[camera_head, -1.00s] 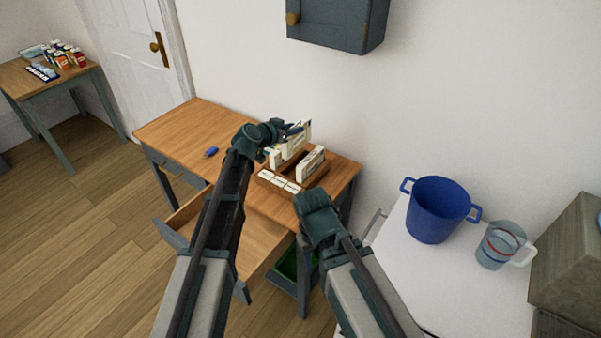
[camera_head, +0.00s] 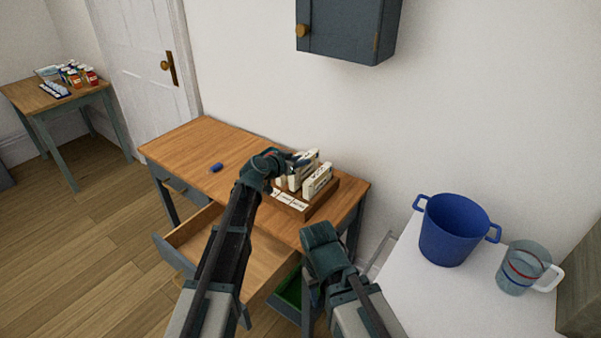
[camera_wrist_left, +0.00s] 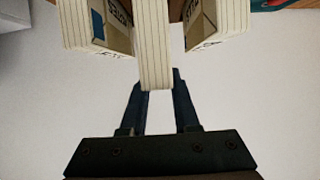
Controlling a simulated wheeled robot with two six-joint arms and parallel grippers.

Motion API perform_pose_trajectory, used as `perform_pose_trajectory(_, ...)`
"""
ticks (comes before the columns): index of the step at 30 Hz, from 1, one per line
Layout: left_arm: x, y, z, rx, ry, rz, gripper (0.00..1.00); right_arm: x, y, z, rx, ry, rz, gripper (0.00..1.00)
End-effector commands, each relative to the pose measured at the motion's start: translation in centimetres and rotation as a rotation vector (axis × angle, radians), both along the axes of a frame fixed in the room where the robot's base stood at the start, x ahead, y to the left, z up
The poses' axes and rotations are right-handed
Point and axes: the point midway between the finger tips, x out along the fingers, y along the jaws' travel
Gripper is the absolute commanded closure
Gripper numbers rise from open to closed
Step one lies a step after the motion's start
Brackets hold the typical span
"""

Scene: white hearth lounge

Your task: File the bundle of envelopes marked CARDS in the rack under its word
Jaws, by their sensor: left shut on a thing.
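My left gripper (camera_head: 298,161) is at the wooden rack (camera_head: 325,200) on the desk, shut on a cream bundle of envelopes (camera_wrist_left: 155,45). The left wrist view shows the held bundle edge-on between two other bundles, one on its left (camera_wrist_left: 100,25) and one on its right (camera_wrist_left: 210,20). In the head view a bundle (camera_head: 318,180) stands in the rack's right part. White word labels (camera_head: 288,200) line the rack's front, too small to read. I cannot tell whether the held bundle touches the rack floor. My right arm is bent low beside the desk; its fingers do not show clearly.
The desk (camera_head: 205,145) has a blue object (camera_head: 216,167) on it and an open drawer (camera_head: 205,240) below. A blue pot (camera_head: 455,230) and a clear jug (camera_head: 525,268) stand on a white surface at right. The desk's left part is mostly clear.

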Motion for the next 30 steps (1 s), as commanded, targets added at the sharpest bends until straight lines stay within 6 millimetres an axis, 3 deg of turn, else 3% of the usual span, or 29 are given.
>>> perform_pose_trajectory(7, 0.0, 0.0, -3.4, 0.0, 0.0, 0.0, 1.0, 0.0, 0.0, -3.4, 0.0, 0.0, 0.0, 0.5)
perform_pose_trajectory(21, 0.0, 0.0, -3.8, 0.0, 0.0, 0.0, 1.0, 0.0, 0.0, -3.8, 0.0, 0.0, 0.0, 0.5)
perform_pose_trajectory(22, 0.0, 0.0, -3.6, 0.0, 0.0, 0.0, 0.65, 0.0, 0.0, -3.6, 0.0, 0.0, 0.0, 0.5)
perform_pose_trajectory(26, 0.0, 0.0, -3.6, 0.0, 0.0, 0.0, 0.42, 0.0, 0.0, -3.6, 0.0, 0.0, 0.0, 0.5)
perform_pose_trajectory(30, 0.0, 0.0, -3.6, 0.0, 0.0, 0.0, 0.41, 0.0, 0.0, -3.6, 0.0, 0.0, 0.0, 0.5)
